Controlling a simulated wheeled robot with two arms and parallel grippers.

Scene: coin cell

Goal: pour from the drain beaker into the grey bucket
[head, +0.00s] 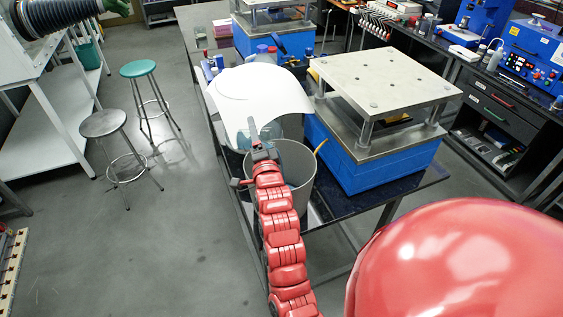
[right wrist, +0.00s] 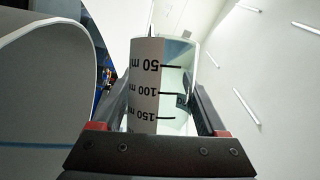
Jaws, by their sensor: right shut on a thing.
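My right gripper (head: 262,152) is over the near left rim of the grey bucket (head: 297,165), which stands on the dark bench. In the right wrist view my right gripper (right wrist: 160,115) is shut on the drain beaker (right wrist: 143,95), a clear vessel with a white strip and black volume marks. The marks read upside down there, with 50 at the top, so the beaker appears tipped. I cannot tell how much liquid is in it or whether any is flowing. My left gripper is not in view.
A white curved sheet (head: 255,92) stands just behind the bucket. A blue press with a metal top plate (head: 385,80) is close on the right. Several bottles (head: 262,54) stand behind the sheet. Two stools (head: 138,69) stand on the open floor at left.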

